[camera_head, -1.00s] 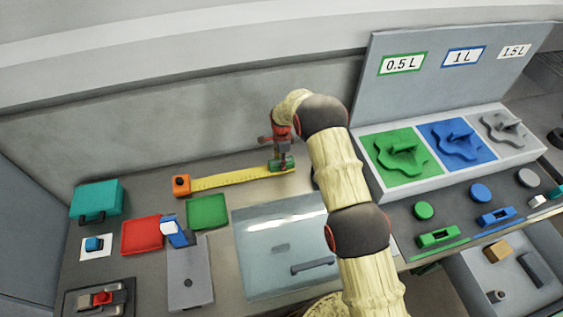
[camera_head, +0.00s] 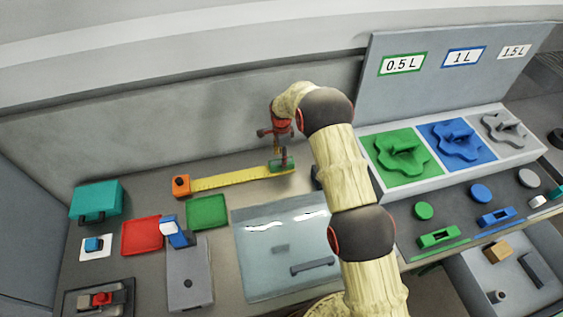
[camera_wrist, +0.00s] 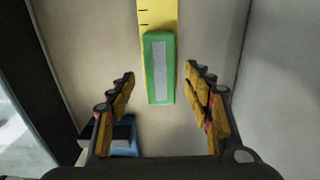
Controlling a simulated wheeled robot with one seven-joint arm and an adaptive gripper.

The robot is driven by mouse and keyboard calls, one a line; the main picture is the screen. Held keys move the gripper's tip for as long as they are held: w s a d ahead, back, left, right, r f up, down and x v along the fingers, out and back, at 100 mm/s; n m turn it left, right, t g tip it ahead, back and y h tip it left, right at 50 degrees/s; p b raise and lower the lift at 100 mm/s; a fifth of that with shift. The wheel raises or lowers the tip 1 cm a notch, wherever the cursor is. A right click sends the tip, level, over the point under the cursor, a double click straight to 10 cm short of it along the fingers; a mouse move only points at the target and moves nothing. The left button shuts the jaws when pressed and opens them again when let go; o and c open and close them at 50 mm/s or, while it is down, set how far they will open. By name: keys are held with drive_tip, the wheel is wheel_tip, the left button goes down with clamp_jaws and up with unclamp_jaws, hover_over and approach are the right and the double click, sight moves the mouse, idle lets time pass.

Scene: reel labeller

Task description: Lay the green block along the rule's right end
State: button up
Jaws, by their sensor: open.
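The yellow rule (camera_head: 228,181) lies on the table, with an orange block (camera_head: 181,185) at its left end. The green block (camera_head: 276,166) lies at the rule's right end. In the wrist view the green block (camera_wrist: 159,68) has a grey strip on top and lies lengthwise in line with the rule (camera_wrist: 157,14), over its end. My gripper (camera_head: 283,158) is above the block; in the wrist view its fingers (camera_wrist: 163,105) are spread apart with nothing between the tips, the block showing beyond them.
A clear-lidded box (camera_head: 285,252) stands in front of the rule. Green (camera_head: 208,212) and red (camera_head: 142,235) trays and a teal case (camera_head: 97,201) are at left. A dark and blue object (camera_wrist: 112,138) sits near my left finger. A wall rises behind the rule.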

drive_tip(key=s+d+r+n+t, duration=0.1)
drive_tip(key=s+d+r+n, duration=0.15)
drive_tip(key=r, duration=1.05)
drive_tip(key=s+d+r+n, duration=0.15)
drive_tip(key=s+r, duration=0.25)
drive_tip(key=r, duration=0.8)
drive_tip(key=s+d+r+n+t, duration=0.25)
drive_tip(key=s+d+r, duration=0.25)
drive_tip(key=s+r, duration=0.6)
drive_tip(key=s+d+r+n, duration=0.1)
drive_tip(key=s+d+n, duration=0.1)
drive_tip(key=s, duration=0.7)
drive_tip(key=s+d+r+n+t, duration=0.1)
drive_tip(key=s+n, duration=0.3)
drive_tip(key=s, duration=0.5)
drive_tip(key=s+d+r+n+t, duration=0.1)
drive_tip(key=s+d+r+n, duration=0.2)
drive_tip(key=s, duration=0.6)
drive_tip(key=shift+s, duration=0.25)
wheel_tip(320, 180, down, 14)
drive_tip(key=b, duration=1.4)
